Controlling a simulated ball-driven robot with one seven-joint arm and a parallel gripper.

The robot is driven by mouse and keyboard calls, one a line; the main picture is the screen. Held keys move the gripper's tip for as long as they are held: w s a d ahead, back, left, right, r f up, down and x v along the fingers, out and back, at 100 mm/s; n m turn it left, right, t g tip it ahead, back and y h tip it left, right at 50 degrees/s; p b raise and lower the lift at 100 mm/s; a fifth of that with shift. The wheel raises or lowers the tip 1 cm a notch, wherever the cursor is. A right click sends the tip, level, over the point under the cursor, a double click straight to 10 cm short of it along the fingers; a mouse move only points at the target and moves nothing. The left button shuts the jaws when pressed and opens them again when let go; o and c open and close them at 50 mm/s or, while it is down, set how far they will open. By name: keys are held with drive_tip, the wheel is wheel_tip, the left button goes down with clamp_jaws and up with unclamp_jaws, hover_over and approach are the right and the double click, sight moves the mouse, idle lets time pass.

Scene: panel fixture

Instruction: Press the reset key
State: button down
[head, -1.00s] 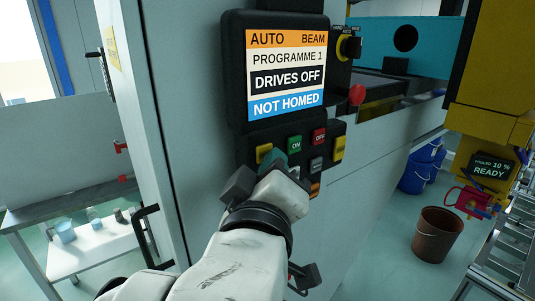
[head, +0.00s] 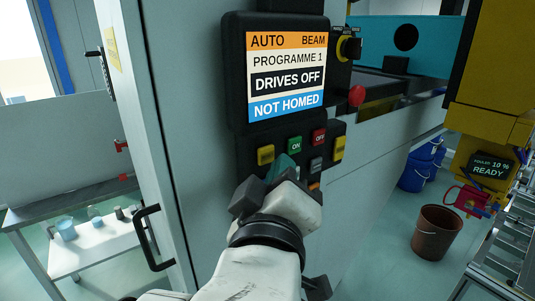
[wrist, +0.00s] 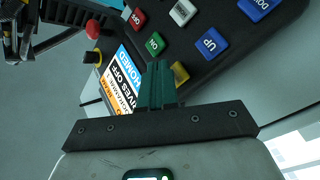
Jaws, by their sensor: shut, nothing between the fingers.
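The key panel (head: 328,130) hangs below the screen. It bears a green ON key (head: 295,145), a red OFF key (head: 319,136) and a grey key (head: 316,164) below OFF. The grey key's label is too small to read for sure; it may be the reset key. In the wrist view the grey key (wrist: 182,12) is beside OFF, beyond my fingertips. My gripper (head: 284,167) is shut and empty, its teal fingers in front of the panel's lower part. They also show in the wrist view (wrist: 161,80), apart from the grey key. My gripper hides some lower keys in the head view.
The screen (head: 287,75) reads DRIVES OFF and NOT HOMED. Close by are yellow keys (head: 338,148), a blue UP key (wrist: 210,42), a red mushroom button (head: 356,95) and a rotary switch (head: 350,46). A door handle (head: 150,240) juts out at left.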

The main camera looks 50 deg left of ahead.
drive_tip(key=d+p, duration=0.1)
drive_tip(key=d, duration=0.4)
drive_tip(key=shift+s, duration=0.15)
idle(0.8)
drive_tip(key=w+d+f+m+g+h, duration=0.1)
drive_tip(key=w+d+f+m+h, duration=0.2)
drive_tip(key=d+f, duration=0.35)
drive_tip(key=w+d+f+m+h, duration=0.1)
drive_tip(key=w+d+f+h, duration=0.1)
drive_tip(key=w+d+f, duration=0.4)
drive_tip(key=s+d+f+m+g+h, duration=0.1)
drive_tip(key=d+f+m+g+h, duration=0.35)
drive_tip(key=d+f, duration=1.25)
drive_tip(key=s+d+f+m+g+h, duration=0.1)
drive_tip(key=s+d+f+m, duration=0.1)
drive_tip(key=s+d+f, duration=0.3)
drive_tip(key=s+d+f+m+g+h, duration=0.2)
drive_tip(key=s+d+f+m, duration=0.15)
drive_tip(key=d, duration=0.45)
drive_tip(key=s+d+f+m+g, duration=0.2)
drive_tip(key=s+d+f, duration=0.1)
drive_tip(key=s, duration=0.5)
drive_tip(key=s+d+f+m+g, duration=0.2)
drive_tip(key=s+d+f+g, duration=0.1)
drive_tip(key=s, duration=0.4)
drive_tip(key=shift+s+d+f, duration=0.15)
drive_tip(key=shift+s+f, duration=0.25)
drive_tip(key=shift+f, duration=0.25)
